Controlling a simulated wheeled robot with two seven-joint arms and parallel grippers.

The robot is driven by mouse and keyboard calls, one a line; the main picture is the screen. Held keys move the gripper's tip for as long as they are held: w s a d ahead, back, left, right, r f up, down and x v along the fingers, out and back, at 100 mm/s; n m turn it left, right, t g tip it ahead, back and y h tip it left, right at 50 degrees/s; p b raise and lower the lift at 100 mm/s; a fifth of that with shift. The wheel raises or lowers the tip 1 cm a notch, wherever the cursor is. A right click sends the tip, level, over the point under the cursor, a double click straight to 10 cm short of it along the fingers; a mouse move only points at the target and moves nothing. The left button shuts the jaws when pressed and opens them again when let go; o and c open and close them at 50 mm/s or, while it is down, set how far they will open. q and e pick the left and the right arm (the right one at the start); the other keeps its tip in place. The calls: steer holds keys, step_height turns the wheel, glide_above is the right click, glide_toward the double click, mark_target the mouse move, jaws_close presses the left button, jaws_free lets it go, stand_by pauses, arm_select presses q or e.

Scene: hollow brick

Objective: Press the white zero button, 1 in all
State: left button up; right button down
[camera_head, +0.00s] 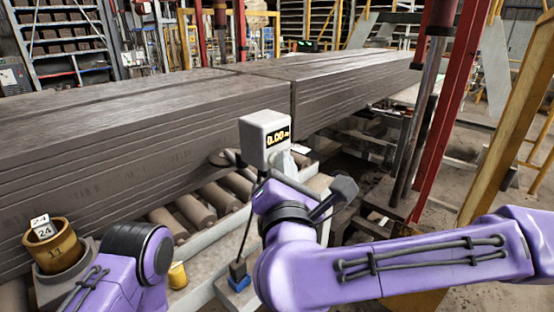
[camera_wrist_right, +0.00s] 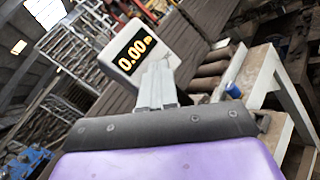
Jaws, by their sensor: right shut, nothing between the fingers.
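No white zero button can be made out; the fingers cover part of the box. My left arm shows at the lower left, but its gripper is out of view.
Long stacked grey slabs (camera_head: 140,125) fill the left and back beyond the rollers (camera_head: 195,208). A brown pot (camera_head: 58,250) with number tags stands at the lower left, and a small yellow cup (camera_head: 178,275) near my left arm. Red and yellow posts rise at right.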

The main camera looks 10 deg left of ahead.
steer(key=shift+d, duration=0.15)
steer(key=shift+s+d+b, duration=0.4)
steer(key=shift+s+d, duration=0.1)
steer(key=shift+d, duration=0.05)
steer(key=shift+s+d+b, duration=0.35)
steer(key=shift+s+d, duration=0.4)
steer(key=shift+d, duration=0.25)
steer(key=shift+s+d+b, duration=0.35)
steer(key=shift+s+d, duration=0.35)
steer(key=shift+d, duration=0.3)
